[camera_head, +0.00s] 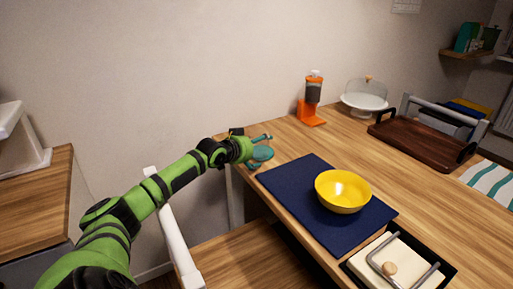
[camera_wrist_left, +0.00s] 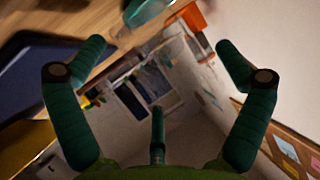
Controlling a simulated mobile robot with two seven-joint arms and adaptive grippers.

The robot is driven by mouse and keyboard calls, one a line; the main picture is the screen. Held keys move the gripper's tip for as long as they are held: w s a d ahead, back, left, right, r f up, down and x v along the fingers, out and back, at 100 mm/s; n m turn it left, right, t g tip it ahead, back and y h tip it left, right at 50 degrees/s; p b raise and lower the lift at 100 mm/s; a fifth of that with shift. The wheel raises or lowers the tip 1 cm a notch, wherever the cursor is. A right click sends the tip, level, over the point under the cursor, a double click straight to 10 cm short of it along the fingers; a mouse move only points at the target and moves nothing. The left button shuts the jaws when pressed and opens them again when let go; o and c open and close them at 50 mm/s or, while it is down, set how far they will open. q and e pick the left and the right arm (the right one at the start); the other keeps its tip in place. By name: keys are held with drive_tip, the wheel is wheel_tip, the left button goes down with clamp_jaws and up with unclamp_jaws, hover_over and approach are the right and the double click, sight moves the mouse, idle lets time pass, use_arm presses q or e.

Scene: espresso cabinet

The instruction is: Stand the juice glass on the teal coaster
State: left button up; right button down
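My left gripper (camera_head: 266,151) reaches over the left end of the wooden table. In the left wrist view its dark green fingers (camera_wrist_left: 158,62) are spread wide, with nothing clearly gripped. A teal round patch, seemingly the teal coaster (camera_head: 262,154), shows between the fingers in the head view. A teal piece (camera_wrist_left: 146,12) also shows at the top of the left wrist view, past the fingertips. A faint clear shape near it may be the juice glass, but I cannot tell. No juice glass is distinct in the head view. My right gripper is not in view.
A yellow bowl (camera_head: 343,191) sits on a dark blue mat (camera_head: 293,181) right of the gripper. Behind are an orange dispenser (camera_head: 311,104), a domed cake stand (camera_head: 365,100) and a brown tray (camera_head: 421,141). Bare wood lies between the mat and the dispenser.

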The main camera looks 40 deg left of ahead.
use_arm(q)
drive_tip(key=shift+s, duration=0.1)
drive_tip(key=shift+s+r, duration=0.25)
drive_tip(key=shift+s, duration=0.35)
drive_tip(key=v, duration=0.4)
drive_tip(key=shift+s+d+r+p, duration=0.2)
drive_tip(key=shift+s+p, duration=0.1)
drive_tip(key=shift+p, duration=0.1)
drive_tip(key=p, duration=0.2)
approach(255, 147)
drive_tip(key=shift+s+d+r, duration=0.1)
drive_tip(key=shift+s+r, duration=0.2)
drive_tip(key=shift+s, duration=0.25)
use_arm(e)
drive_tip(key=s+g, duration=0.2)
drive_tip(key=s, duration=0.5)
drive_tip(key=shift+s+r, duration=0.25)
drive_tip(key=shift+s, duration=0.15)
